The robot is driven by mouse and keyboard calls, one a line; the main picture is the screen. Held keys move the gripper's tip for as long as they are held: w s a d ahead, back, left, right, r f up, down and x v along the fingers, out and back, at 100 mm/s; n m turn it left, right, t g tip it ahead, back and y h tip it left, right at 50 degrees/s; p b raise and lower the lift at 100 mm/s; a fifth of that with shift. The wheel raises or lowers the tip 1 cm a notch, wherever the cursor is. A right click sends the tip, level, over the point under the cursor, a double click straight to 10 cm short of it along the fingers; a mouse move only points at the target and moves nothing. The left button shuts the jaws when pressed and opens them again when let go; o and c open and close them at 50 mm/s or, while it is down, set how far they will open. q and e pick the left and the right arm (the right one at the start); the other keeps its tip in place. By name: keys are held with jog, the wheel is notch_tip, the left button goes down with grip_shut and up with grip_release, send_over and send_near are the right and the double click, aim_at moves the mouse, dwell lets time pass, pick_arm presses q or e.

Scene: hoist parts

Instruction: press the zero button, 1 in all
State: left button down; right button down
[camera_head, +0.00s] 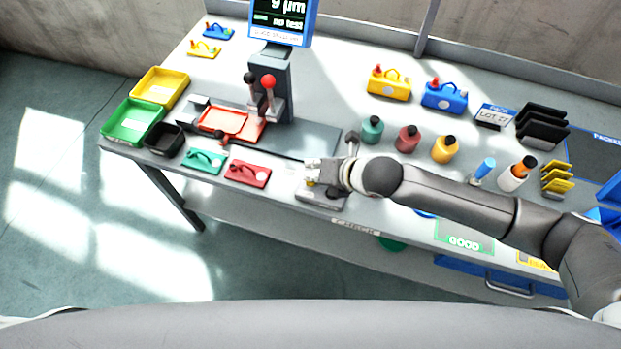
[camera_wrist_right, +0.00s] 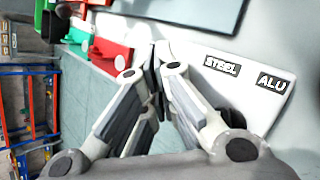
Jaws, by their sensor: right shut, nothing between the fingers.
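My right gripper (camera_head: 312,172) is shut and empty, above a small grey control box (camera_head: 322,197) at the front edge of the table. A dark round knob (camera_head: 334,194) shows on the box, and a bit of yellow shows under the fingers. I cannot make out a zero button; the gripper covers part of the box. In the right wrist view the closed fingers (camera_wrist_right: 158,62) point at a pale surface beside the labels STEEL (camera_wrist_right: 221,65) and ALU (camera_wrist_right: 271,82). I cannot tell whether the fingertips touch anything. My left gripper is not in view.
A gauge stand with a display (camera_head: 282,20) reading 9 µm and "no test" stands behind. Green (camera_head: 205,161) and red (camera_head: 248,173) parts lie left of the box. Several bottles (camera_head: 408,138) stand behind my right arm. Trays (camera_head: 130,122) sit at the left end.

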jog(key=shift+f, duration=0.3)
dwell(0.4)
jog(key=shift+r+p, duration=0.95)
notch_tip(320, 180, up, 5)
jog(key=p, duration=0.5)
jog(key=shift+s, duration=0.1)
dwell(0.5)
